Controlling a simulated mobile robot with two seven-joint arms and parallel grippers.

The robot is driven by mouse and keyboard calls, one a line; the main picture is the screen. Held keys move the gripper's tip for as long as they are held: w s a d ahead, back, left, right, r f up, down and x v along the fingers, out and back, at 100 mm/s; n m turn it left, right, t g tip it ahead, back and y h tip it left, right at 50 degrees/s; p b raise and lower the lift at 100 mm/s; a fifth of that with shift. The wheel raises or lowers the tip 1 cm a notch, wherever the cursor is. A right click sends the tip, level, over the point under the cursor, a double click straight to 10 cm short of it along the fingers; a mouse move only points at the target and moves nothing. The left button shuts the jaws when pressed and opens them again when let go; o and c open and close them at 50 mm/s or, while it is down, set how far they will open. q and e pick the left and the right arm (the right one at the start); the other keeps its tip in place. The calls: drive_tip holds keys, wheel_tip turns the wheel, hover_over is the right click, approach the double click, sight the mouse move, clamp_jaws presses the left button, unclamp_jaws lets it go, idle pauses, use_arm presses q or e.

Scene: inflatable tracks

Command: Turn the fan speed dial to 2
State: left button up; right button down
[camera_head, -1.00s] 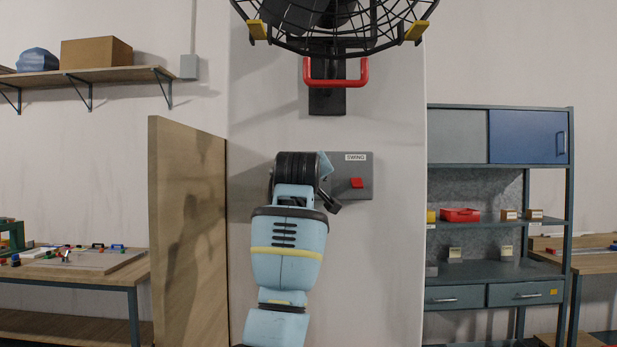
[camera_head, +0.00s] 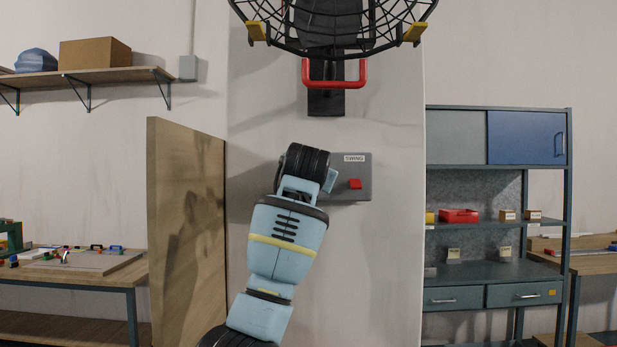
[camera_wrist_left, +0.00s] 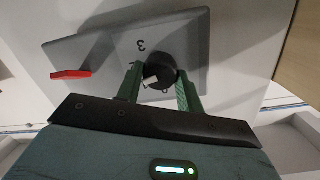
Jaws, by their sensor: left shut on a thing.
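The grey control panel (camera_head: 357,165) is on the white wall column and carries a label reading SWING and a red switch (camera_head: 355,183). My left arm covers its left part in the head view. In the left wrist view, the panel (camera_wrist_left: 110,45) shows the round black dial (camera_wrist_left: 162,68) with a pale mark on it and the number 3 printed beside it. The other numbers are hidden or unreadable. My left gripper (camera_wrist_left: 160,82) has its two green fingers shut on the dial's sides. The red switch (camera_wrist_left: 70,74) is clear of the fingers. My right gripper is not in view.
A caged fan (camera_head: 335,25) with a red handle (camera_head: 334,82) hangs above the panel. A wooden board (camera_head: 185,235) stands upright left of my arm. A shelf unit (camera_head: 495,270) stands to the right. The column right of the panel is clear.

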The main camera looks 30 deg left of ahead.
use_arm(q)
drive_tip(key=shift+m, duration=1.7)
drive_tip(key=shift+d+g, duration=0.1)
drive_tip(key=shift+g, duration=0.2)
drive_tip(key=o, duration=1)
drive_tip(key=f+v, duration=0.1)
drive_tip(key=v, duration=0.6)
drive_tip(key=shift+s+d+r, duration=0.2)
drive_tip(key=shift+s+r, duration=0.1)
drive_tip(key=shift+r, duration=0.1)
